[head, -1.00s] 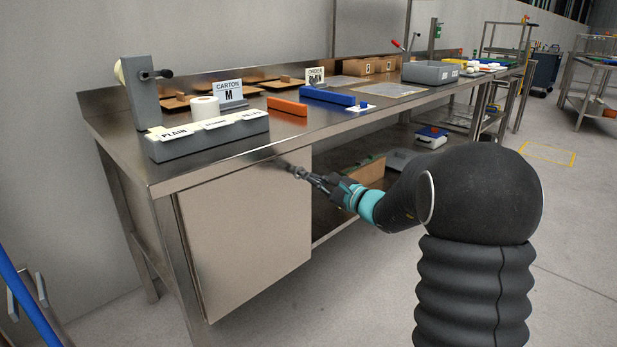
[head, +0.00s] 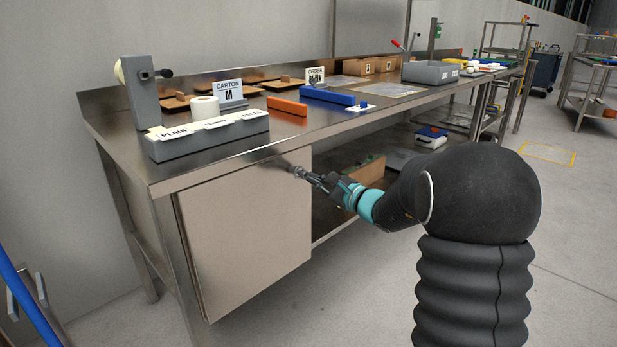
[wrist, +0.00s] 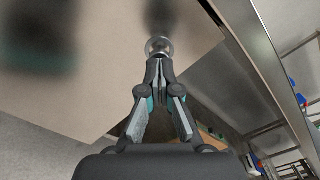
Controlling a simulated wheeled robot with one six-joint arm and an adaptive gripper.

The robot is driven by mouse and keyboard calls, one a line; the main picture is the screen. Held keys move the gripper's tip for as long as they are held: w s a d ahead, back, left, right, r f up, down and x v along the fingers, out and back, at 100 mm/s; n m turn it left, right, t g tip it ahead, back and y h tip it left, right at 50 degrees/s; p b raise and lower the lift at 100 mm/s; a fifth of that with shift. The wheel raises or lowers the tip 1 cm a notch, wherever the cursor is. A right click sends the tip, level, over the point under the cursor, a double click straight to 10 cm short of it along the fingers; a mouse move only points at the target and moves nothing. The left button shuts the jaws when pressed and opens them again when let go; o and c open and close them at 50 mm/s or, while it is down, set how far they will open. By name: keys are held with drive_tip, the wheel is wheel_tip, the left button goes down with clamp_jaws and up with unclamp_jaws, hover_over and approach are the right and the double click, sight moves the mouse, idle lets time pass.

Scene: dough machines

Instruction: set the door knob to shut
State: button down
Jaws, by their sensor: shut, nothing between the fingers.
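The door (head: 250,235) is a plain steel panel under the left end of the bench. It also fills the upper part of the wrist view (wrist: 95,85). A small round shiny knob (wrist: 160,46) shows in the wrist view near the door's edge, right at my fingertips. My gripper (wrist: 160,62) is shut and empty, pointing at the knob; I cannot tell whether they touch. In the head view my gripper (head: 303,173) is by the door's upper right corner. The knob is too small there to read its setting.
The steel bench top (head: 225,162) runs above the door, with a grey label block (head: 207,136) near its front edge. Right of the door is an open lower shelf with a cardboard box (head: 370,174). The floor in front is clear.

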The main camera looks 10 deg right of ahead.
drive_tip(key=shift+b+x, duration=0.5)
drive_tip(key=shift+x, duration=1.05)
idle(0.9)
drive_tip(key=shift+s+d, duration=0.1)
drive_tip(key=b+v, duration=0.2)
drive_tip(key=v, duration=0.2)
drive_tip(key=shift+s+d, duration=0.25)
drive_tip(key=shift+s, duration=0.1)
idle(0.4)
drive_tip(key=v, duration=1.2)
drive_tip(key=shift+f, duration=0.1)
